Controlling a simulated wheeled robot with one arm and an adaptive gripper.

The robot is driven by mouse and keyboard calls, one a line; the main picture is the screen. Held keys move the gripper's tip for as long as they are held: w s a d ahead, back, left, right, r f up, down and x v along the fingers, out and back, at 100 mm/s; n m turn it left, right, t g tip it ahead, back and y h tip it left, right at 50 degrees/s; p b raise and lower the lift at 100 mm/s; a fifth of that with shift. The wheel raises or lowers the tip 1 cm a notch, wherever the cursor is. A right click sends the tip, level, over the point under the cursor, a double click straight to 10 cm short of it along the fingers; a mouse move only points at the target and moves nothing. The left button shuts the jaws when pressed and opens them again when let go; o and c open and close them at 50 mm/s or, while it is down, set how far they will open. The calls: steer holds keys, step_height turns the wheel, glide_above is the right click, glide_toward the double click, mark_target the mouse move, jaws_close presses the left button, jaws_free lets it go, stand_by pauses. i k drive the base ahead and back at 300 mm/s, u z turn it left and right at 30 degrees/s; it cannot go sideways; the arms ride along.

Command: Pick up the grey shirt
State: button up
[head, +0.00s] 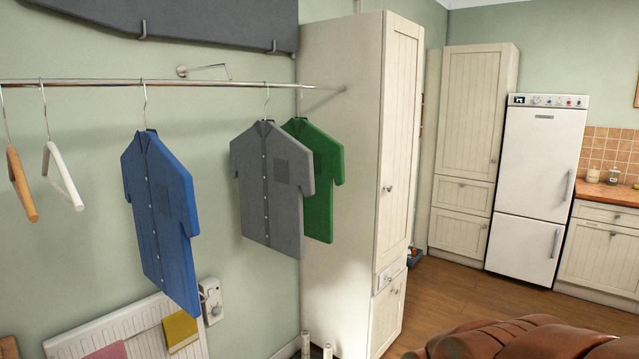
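The grey shirt (268,205) hangs on a hanger from the metal rail (190,83) in the head view, left of the picture's middle. It has short sleeves, a row of buttons and a chest pocket. A green shirt (320,170) hangs just right of it, partly hidden behind it. A blue shirt (160,215) hangs to its left with a gap between. My gripper is not in view.
A tall cream cabinet (340,200) stands close behind the green shirt. Empty hangers, one wooden (21,185) and one white (62,178), hang at far left. A radiator (120,335) is below. A brown leather seat (530,338) fills the lower right. Wooden floor (450,300) is clear toward the fridge (537,190).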

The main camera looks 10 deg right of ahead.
mark_target(273, 169)
steer(key=i, duration=1.2)
steer(key=u, duration=0.8)
